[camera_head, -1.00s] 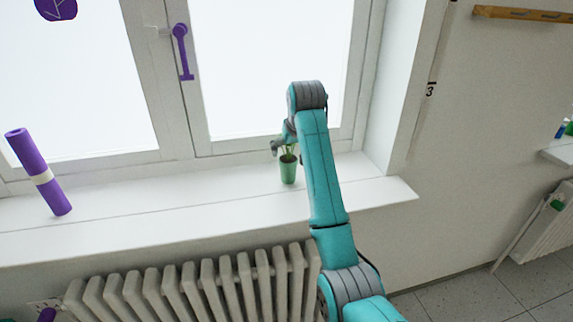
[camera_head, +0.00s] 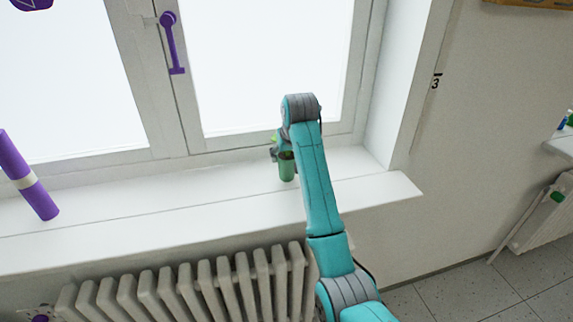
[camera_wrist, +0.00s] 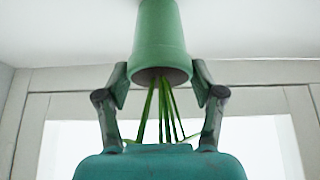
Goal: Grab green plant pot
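The green plant pot (camera_head: 287,171) stands upright on the white windowsill, left of my arm. In the wrist view the pot (camera_wrist: 160,35) appears upside down at top centre, with its dark soil and thin green stems pointing down the picture. My gripper (camera_head: 281,154) is at the pot's rim in the head view. In the wrist view my gripper (camera_wrist: 161,78) is open, with one finger on each side of the rim and a narrow gap seemingly left on both sides. The plant's upper part is partly hidden by my gripper.
The windowsill (camera_head: 130,208) is clear between the pot and a purple roll (camera_head: 28,176) at the left. The window (camera_head: 270,60) and its purple handle (camera_head: 172,42) are behind. A radiator (camera_head: 205,290) is below the sill. The wall (camera_head: 390,235) is right of my arm.

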